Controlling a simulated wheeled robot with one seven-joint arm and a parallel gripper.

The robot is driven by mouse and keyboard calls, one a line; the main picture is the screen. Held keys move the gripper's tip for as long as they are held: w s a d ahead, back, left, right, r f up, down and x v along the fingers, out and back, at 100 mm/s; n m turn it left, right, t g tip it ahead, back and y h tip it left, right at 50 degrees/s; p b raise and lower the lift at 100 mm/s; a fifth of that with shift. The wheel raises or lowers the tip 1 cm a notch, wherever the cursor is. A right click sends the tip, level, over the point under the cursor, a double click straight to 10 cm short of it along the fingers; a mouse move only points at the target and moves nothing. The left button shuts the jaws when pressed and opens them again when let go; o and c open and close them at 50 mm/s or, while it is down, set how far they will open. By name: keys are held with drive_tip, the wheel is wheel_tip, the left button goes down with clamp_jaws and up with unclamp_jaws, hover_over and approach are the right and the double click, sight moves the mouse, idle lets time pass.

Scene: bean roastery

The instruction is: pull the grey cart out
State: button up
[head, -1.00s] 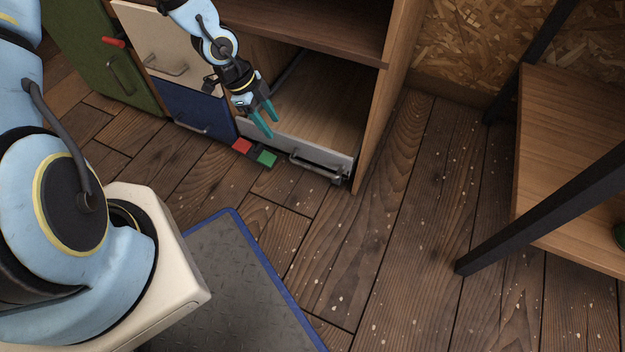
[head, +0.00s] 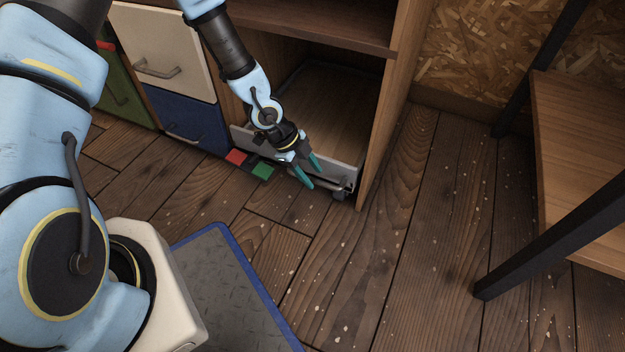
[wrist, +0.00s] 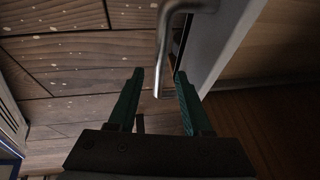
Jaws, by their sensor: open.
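The grey cart (head: 343,171) sits low in the open right bay of the wooden cabinet, its grey front panel at the bay's mouth. My gripper (head: 312,177) is open, in front of that panel and pointing down toward the floor. In the head view it covers much of the cart's bar handle. In the wrist view the cart's front (wrist: 217,45) runs along the right. The metal handle (wrist: 164,45) reaches down between the two green fingers (wrist: 158,76). I cannot tell whether a finger touches it.
Red (head: 236,156) and green (head: 263,170) blocks lie by the cart's left front. Cream (head: 160,45) and blue (head: 188,122) drawers are left. A blue-edged mat (head: 232,290) lies in front. A black-legged table (head: 575,130) stands right; the wooden floor between is clear.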

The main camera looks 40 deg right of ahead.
drive_tip(key=shift+s+d+f, duration=0.15)
drive_tip(key=shift+d+f, duration=0.05)
drive_tip(key=shift+f, duration=0.3)
clamp_jaws()
idle(1.2)
